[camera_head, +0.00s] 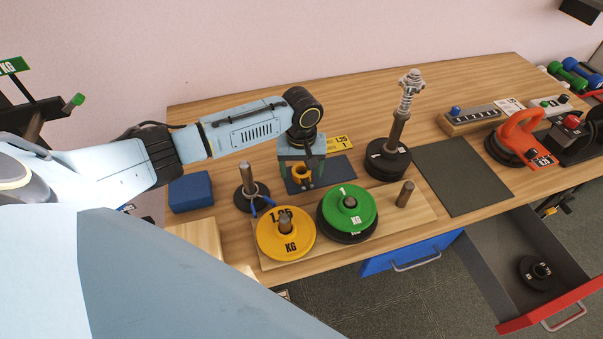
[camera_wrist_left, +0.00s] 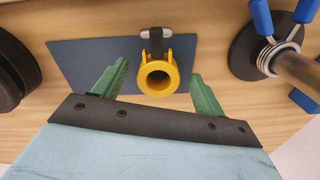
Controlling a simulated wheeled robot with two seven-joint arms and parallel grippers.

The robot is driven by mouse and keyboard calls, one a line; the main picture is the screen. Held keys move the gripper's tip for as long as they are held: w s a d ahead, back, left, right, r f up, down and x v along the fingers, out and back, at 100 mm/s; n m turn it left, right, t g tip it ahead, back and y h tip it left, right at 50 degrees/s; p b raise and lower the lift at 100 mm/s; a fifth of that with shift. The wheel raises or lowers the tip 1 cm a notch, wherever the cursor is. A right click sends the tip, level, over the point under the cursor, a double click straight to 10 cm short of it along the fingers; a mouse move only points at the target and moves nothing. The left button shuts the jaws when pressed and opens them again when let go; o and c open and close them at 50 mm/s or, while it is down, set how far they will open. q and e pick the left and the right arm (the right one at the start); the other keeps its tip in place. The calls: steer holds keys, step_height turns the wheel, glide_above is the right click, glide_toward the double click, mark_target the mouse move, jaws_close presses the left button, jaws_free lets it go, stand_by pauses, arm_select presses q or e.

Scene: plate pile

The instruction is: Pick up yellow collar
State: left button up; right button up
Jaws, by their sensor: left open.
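The yellow collar (camera_wrist_left: 158,75) is a ring with a dark clamp lever and a pale tip. It stands on a dark blue mat (camera_wrist_left: 75,60). In the head view the collar (camera_head: 301,172) shows below my left gripper (camera_head: 302,178), partly hidden by it. In the left wrist view my left gripper (camera_wrist_left: 158,90) is open, with one green finger on each side of the collar. Gaps show between the fingers and the ring. I cannot tell how far down the fingertips reach. My right gripper is not in view.
A post with a blue-handled spring clip (camera_head: 248,190) stands left of the mat, and a tall post with black plates (camera_head: 388,160) stands right. Yellow (camera_head: 270,240) and green (camera_head: 365,212) plates lie in front. A blue block (camera_head: 190,191) sits left. An open drawer (camera_head: 500,275) is at right.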

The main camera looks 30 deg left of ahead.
arm_select(q)
steer(key=c, duration=1.1)
